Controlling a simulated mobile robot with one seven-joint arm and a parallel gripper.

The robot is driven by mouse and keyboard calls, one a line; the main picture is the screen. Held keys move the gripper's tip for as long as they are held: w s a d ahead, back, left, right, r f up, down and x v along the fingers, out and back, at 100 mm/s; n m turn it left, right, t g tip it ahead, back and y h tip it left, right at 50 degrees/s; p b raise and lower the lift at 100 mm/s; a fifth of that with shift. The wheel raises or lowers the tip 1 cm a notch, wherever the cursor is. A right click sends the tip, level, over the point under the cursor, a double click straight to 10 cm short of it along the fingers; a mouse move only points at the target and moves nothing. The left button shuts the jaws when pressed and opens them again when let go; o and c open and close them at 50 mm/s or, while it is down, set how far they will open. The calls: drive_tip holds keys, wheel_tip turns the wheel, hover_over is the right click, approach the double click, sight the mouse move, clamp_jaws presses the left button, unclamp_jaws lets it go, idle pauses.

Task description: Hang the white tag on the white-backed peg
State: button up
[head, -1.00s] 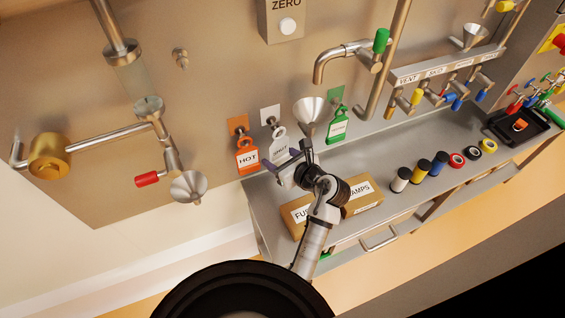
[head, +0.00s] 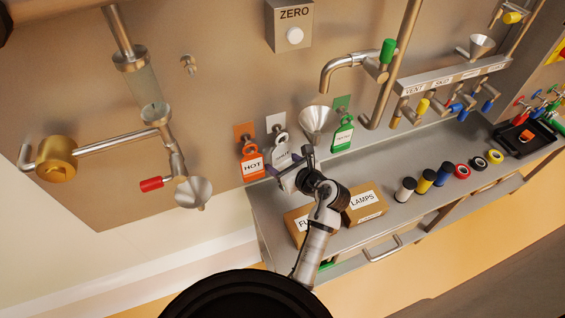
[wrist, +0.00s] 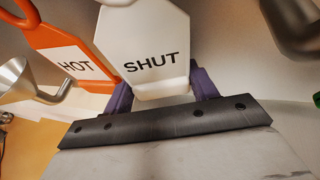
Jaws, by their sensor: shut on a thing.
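The white tag (head: 282,157), marked SHUT, is upright with its ring at the top. It fills the upper middle of the wrist view (wrist: 150,40). My gripper (head: 291,163) is shut on its lower end, with a purple finger at each side in the wrist view (wrist: 162,90). The ring is out of the wrist view.
The orange HOT tag (head: 252,163) hangs close on the left, by its orange-backed peg. A steel funnel (head: 317,120) and a green tag (head: 343,134) are close on the right. Boxes (head: 364,203) stand on the shelf below. Several rolls stand farther right.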

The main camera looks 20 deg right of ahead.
drive_tip(key=o, duration=1)
drive_tip(key=shift+s+d+r, duration=0.25)
drive_tip(key=shift+s+d, duration=0.05)
drive_tip(key=shift+s, duration=0.2)
drive_tip(key=v, duration=0.6)
drive_tip(key=b+v, duration=0.1)
drive_tip(key=v, duration=0.5)
drive_tip(key=shift+s+a, duration=0.15)
drive_tip(key=shift+s, duration=0.25)
